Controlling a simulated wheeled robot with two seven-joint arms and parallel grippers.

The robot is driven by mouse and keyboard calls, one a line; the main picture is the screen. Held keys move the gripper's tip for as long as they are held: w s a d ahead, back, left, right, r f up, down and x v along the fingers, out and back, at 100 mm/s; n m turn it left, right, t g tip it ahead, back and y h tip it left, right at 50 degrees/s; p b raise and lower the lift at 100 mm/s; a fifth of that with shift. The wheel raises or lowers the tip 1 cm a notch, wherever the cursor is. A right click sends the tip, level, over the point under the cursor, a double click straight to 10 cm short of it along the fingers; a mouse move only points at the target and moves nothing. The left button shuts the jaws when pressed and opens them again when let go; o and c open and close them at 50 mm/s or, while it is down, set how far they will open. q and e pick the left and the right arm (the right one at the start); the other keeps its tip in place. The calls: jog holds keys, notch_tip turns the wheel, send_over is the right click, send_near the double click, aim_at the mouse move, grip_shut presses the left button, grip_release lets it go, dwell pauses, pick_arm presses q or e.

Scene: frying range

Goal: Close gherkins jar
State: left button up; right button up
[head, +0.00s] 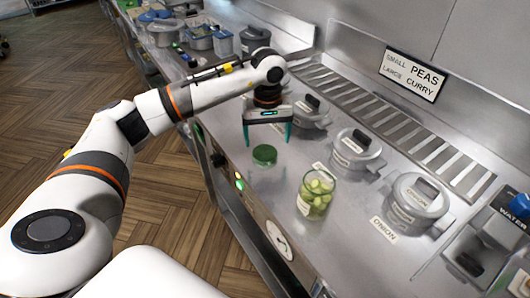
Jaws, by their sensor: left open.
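The gherkins jar (316,194) is clear glass with green slices inside. It stands upright on the steel counter with its top open. A green lid (264,155) lies apart from it on the counter, to the jar's upper left. My left gripper (267,138) is open and empty, its two teal fingers pointing down. In the picture it hangs just above and behind the lid, and I see no contact between them. My right gripper does not show.
Lidded grey pots, one the onion pot (418,198), stand along the counter right of and behind the jar. A slotted grate (400,122) runs behind them. A water unit (490,240) is at lower right. The counter front has knobs and a dial (279,240).

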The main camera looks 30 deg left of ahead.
aim_at(265, 152)
pick_arm(q)
jog(key=shift+f, duration=0.1)
jog(key=shift+s+a+f+p, duration=0.1)
jog(key=shift+a+f+p, duration=0.05)
jog(key=shift+f+p, duration=0.2)
jog(key=f, duration=0.2)
jog(key=f+p, duration=0.1)
jog(key=shift+a+f, duration=0.25)
jog(key=shift+f, duration=0.4)
jog(key=c, duration=1)
notch_tip(265, 152, up, 10)
jog(key=shift+f+b, duration=0.15)
jog(key=shift+b, duration=0.8)
jog(key=shift+c, duration=0.3)
jog(key=shift+r, duration=0.2)
